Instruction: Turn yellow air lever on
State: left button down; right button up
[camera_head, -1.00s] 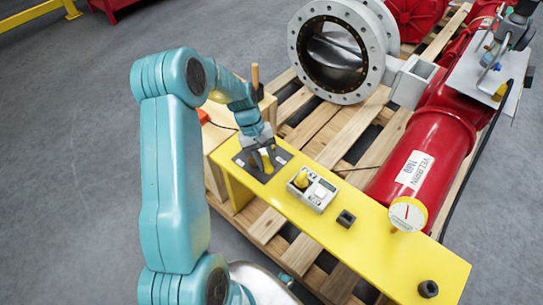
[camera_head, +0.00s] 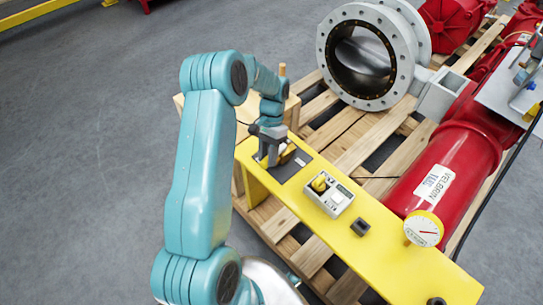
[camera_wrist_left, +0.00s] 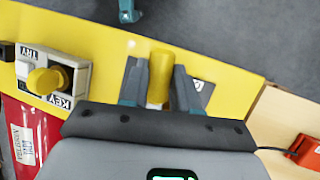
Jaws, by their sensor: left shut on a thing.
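The yellow air lever (camera_wrist_left: 160,76) stands between the two fingers of my left gripper (camera_wrist_left: 157,88) in the left wrist view. The gripper is shut on it. In the head view my left gripper (camera_head: 274,157) is low over a dark plate (camera_head: 290,163) on the yellow panel (camera_head: 390,262). Only a small part of the lever (camera_head: 288,154) shows there, the rest hidden by the gripper. My right gripper is in neither view.
A grey box with a yellow key knob (camera_head: 320,183) is on the panel to the right of my gripper. A small black block (camera_head: 360,227) and a round gauge (camera_head: 424,230) are further right. A large grey valve (camera_head: 366,58) and red cylinder (camera_head: 440,180) rest on the wooden pallet behind.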

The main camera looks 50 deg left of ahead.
pick_arm(q)
jog(key=shift+a+m, duration=0.35)
jog(key=shift+m, duration=0.15)
jog(key=c, duration=0.8)
grip_release()
jog(key=shift+c, duration=0.2)
jog(key=p+v, duration=0.2)
jog(key=v, duration=1.4)
jog(key=shift+w+d+r, duration=0.2)
jog(key=shift+w+d, duration=0.05)
